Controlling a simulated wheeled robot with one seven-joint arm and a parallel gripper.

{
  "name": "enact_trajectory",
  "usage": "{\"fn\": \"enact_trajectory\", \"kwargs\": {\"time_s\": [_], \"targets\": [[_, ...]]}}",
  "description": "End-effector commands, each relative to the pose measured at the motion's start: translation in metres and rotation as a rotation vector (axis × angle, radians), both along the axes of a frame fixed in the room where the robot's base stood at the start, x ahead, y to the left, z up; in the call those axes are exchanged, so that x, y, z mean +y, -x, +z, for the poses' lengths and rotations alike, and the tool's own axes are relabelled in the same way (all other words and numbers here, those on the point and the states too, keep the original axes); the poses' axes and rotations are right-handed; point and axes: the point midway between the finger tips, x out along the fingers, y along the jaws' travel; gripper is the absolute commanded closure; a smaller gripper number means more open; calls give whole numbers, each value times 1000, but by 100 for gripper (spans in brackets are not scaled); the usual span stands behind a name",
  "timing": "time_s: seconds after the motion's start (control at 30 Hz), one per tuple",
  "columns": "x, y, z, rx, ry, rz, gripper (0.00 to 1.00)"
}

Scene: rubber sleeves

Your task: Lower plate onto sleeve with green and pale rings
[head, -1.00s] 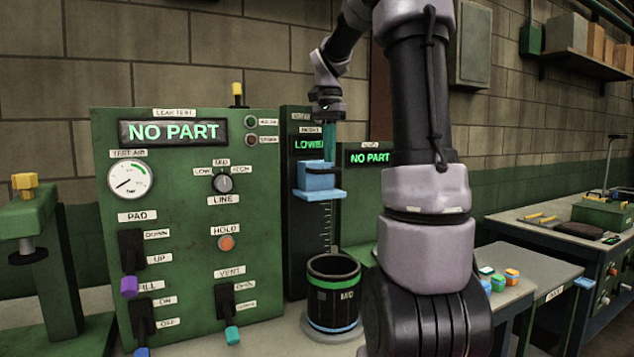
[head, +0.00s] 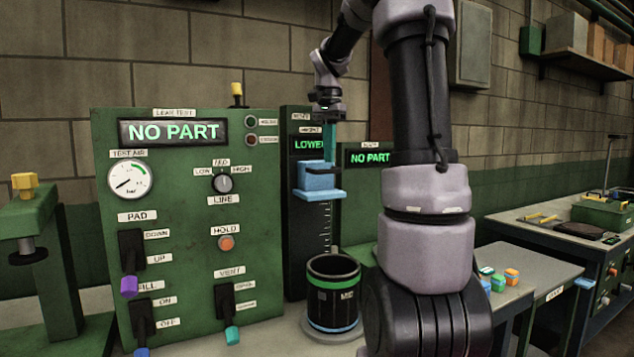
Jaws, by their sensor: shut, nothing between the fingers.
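The sleeve (head: 333,312) is a black upright cylinder with an open top, a green ring near its rim and a pale blue ring near its base. It stands on a round grey base below the height gauge. The light blue plate (head: 321,194) with its block is on the dark gauge column, clearly above the sleeve and apart from it. A teal upright bar (head: 330,140) rises behind the block. My gripper (head: 328,112) is shut and empty, pointing down at the top of the teal bar. Whether it touches the bar is hard to tell.
The green leak test panel (head: 190,290) with levers and a "NO PART" display stands left of the gauge. A second "NO PART" display (head: 370,157) is behind my arm. A side table (head: 540,270) with small coloured blocks is at the right. My arm hides the middle.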

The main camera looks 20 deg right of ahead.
Motion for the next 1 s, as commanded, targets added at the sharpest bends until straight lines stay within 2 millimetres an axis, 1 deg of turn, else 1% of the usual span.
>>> {"fn": "enact_trajectory", "kwargs": {"time_s": [1.0], "targets": [[0, 0, -60, 3, -1, 1, 100]]}}
